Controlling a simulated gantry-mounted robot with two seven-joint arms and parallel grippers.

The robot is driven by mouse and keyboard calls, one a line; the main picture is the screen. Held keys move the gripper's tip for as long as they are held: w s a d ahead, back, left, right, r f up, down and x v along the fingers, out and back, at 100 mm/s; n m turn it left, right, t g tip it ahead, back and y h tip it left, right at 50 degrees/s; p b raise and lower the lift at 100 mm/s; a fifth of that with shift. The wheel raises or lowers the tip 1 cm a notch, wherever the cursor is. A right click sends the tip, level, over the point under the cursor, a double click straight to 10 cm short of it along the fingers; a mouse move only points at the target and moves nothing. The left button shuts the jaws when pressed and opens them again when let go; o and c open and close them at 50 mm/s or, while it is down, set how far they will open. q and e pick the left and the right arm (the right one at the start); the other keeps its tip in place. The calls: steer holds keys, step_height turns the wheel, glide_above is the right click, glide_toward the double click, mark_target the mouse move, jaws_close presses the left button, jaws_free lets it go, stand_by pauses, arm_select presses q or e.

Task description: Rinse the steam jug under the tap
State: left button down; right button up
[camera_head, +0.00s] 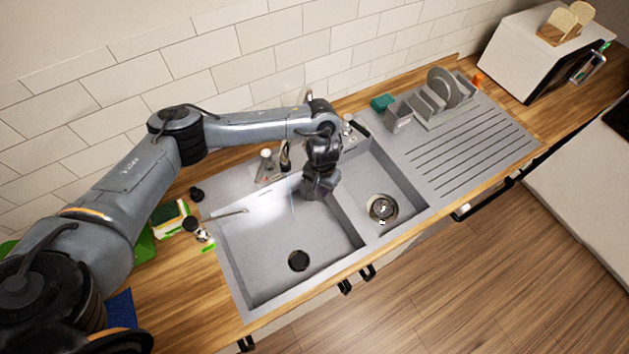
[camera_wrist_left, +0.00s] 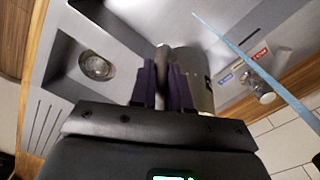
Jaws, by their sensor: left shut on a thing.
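My left gripper (camera_head: 318,190) is over the back right of the large left sink basin (camera_head: 265,230). In the left wrist view its purple fingers (camera_wrist_left: 165,88) are shut on the handle of the silver steam jug (camera_wrist_left: 198,68). The gripper largely hides the jug in the head view. The tap (camera_head: 287,157) stands at the back of the sink, partly behind the arm. A thin bluish water stream (camera_head: 293,198) falls left of the gripper; the water (camera_wrist_left: 250,65) also shows in the left wrist view, right of the jug and seemingly apart from it. My right gripper is not in view.
A smaller basin with a drain (camera_head: 382,208) lies to the right. Beyond it are a grey dish rack (camera_head: 430,103) and ridged drainboard (camera_head: 470,150). The left basin's front is clear.

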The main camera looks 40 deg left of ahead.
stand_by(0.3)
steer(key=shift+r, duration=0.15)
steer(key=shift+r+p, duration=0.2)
steer(key=shift+p, duration=0.15)
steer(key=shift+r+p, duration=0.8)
stand_by(0.3)
stand_by(0.3)
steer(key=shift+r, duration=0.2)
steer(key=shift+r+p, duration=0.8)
steer(key=shift+p, duration=0.25)
